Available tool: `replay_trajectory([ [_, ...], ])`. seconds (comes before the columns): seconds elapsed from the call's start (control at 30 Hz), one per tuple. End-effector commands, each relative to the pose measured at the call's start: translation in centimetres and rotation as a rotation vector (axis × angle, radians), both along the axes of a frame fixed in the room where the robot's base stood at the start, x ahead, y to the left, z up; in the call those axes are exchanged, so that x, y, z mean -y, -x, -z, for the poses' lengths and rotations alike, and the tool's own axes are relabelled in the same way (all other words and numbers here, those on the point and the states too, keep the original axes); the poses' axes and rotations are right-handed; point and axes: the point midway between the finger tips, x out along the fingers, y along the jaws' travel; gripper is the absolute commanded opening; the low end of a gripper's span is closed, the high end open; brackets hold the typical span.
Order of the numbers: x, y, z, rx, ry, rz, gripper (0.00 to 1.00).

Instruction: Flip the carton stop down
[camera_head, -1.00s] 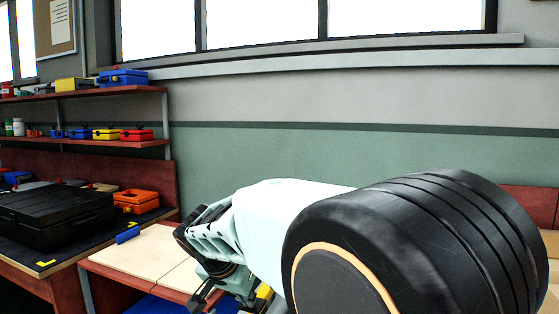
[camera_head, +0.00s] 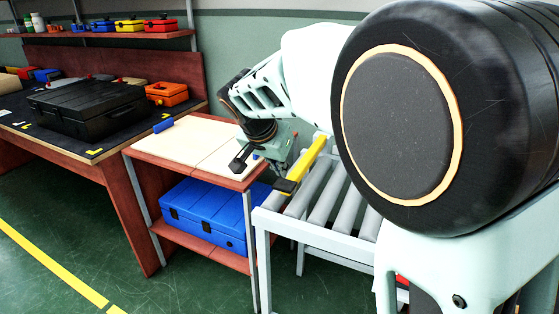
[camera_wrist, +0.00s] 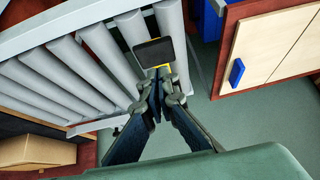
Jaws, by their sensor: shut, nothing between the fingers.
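The carton stop is a yellow bar (camera_head: 308,161) with a black end pad (camera_head: 285,187), at the left end of the roller conveyor in the head view. In the wrist view its black pad (camera_wrist: 153,52) shows just beyond my fingertips, with a little yellow below it. The rest of the bar is hidden there, and I cannot tell the bar's exact tilt. My gripper (camera_wrist: 160,86) is shut and empty, its tips close to the pad; contact is unclear. In the head view my gripper (camera_head: 243,160) is left of the bar, partly hidden by my wrist.
The conveyor's grey rollers (camera_head: 328,197) run beside a wooden-topped cabinet (camera_head: 195,141) with a blue case (camera_head: 208,208) on its lower shelf. A bench (camera_head: 20,128) with a black case (camera_head: 88,106) stands at the left. The floor in front is clear.

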Motion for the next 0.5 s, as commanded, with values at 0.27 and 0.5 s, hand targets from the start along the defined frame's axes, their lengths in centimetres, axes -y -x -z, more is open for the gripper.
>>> replay_trajectory([
  [0.27,-2.7,6.1,-1.8,0.001,0.000,-0.006,0.00],
  [0.5,-3.6,8.6,-2.4,0.002,0.000,-0.003,0.00],
])
